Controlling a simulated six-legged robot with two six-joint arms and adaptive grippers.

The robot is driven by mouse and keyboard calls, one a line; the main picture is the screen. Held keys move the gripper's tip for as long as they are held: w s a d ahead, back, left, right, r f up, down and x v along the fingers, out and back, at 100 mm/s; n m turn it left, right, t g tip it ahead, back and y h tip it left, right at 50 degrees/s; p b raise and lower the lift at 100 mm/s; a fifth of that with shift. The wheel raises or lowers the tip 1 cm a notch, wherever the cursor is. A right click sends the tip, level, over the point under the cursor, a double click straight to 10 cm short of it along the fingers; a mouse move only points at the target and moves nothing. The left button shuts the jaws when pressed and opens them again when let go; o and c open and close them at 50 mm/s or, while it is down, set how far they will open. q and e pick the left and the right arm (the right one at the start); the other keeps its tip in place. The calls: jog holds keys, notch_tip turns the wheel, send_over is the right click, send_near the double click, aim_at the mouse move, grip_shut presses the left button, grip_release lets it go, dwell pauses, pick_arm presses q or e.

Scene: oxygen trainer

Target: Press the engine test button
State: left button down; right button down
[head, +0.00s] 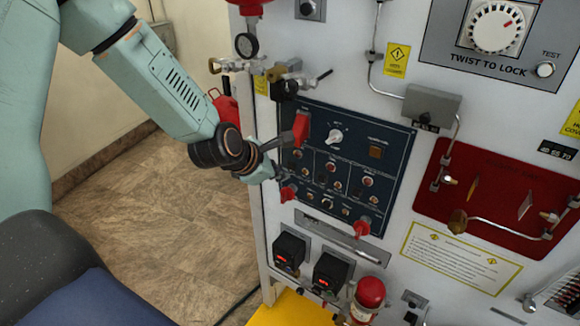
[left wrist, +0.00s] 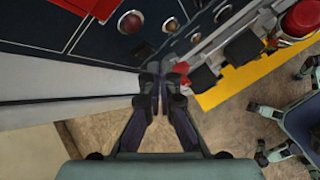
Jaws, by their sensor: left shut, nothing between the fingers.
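A dark blue control panel (head: 345,160) is on the front of the white trainer, with red covers, a white knob (head: 336,136), a square amber button (head: 376,151) and several small round buttons. I cannot read which one is the engine test button. My left gripper (head: 280,174) is shut and empty at the panel's left edge, near the lower-left red cover (head: 289,193). In the left wrist view its closed fingertips (left wrist: 162,75) are over the panel's edge, below a round reddish button (left wrist: 131,22). I cannot tell whether they touch. My right gripper is not in view.
A red guard (head: 301,128) sticks out above my left gripper. Valves and a gauge (head: 246,45) project above the panel. Black boxes (head: 289,252) and a red-topped cylinder (head: 370,292) stand below. A separate button labelled TEST (head: 545,70) is at upper right. Open floor lies left.

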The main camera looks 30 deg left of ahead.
pick_arm(q)
jog(key=shift+s+a, duration=0.1)
dwell(0.3)
dwell(0.3)
jog(key=shift+w, duration=0.2)
jog(key=shift+w+b, duration=0.3)
jog(key=shift+b, duration=0.35)
